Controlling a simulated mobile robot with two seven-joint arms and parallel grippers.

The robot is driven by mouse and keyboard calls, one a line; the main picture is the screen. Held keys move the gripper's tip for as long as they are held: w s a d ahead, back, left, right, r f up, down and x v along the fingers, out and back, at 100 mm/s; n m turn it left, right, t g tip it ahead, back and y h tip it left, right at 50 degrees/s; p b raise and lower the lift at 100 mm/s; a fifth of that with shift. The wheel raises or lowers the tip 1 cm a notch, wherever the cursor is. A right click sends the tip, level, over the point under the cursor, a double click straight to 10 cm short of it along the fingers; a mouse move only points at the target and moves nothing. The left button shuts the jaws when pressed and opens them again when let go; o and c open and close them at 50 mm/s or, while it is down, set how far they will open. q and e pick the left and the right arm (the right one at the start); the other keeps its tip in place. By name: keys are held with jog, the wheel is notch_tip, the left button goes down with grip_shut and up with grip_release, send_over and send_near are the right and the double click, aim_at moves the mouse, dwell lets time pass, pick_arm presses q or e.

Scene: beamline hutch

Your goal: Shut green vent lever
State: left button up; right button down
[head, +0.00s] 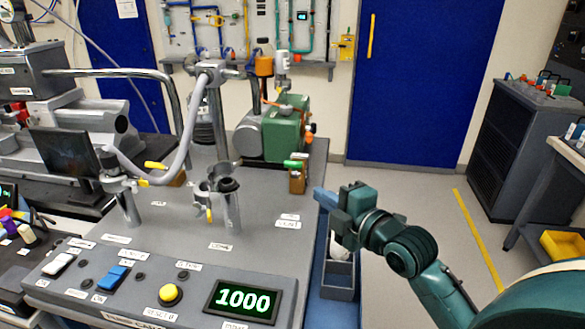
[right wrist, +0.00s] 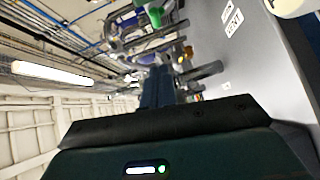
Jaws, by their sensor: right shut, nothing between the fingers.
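The green vent lever (head: 293,164) sits on top of a small brass valve block (head: 297,182) near the right edge of the grey bench top. Its handle lies roughly level and points left in the head view. It also shows as a green tip at the top of the right wrist view (right wrist: 154,14). My right gripper (head: 322,197) is just off the bench's right edge, to the right of and nearer than the lever. Its blue fingers (right wrist: 158,88) are shut and empty, apart from the lever. My left gripper is not in view.
The grey bench (head: 262,262) carries a display (head: 242,300) reading 1000, buttons, and yellow-handled valves (head: 155,165). A green pump (head: 285,130) stands behind the lever. A VENT label (head: 287,225) lies in front of it.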

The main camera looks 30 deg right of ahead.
jog(key=p, duration=0.1)
send_near(288, 166)
jog(key=w+a, duration=0.3)
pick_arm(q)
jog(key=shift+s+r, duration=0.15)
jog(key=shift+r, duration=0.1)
pick_arm(e)
jog(key=shift+w+d+f, duration=0.15)
jog(key=shift+w+d, duration=0.4)
jog(key=shift+w, duration=0.15)
jog(key=shift+w+d+f, duration=0.15)
jog(key=shift+w+d, duration=0.4)
jog(key=shift+w, duration=0.1)
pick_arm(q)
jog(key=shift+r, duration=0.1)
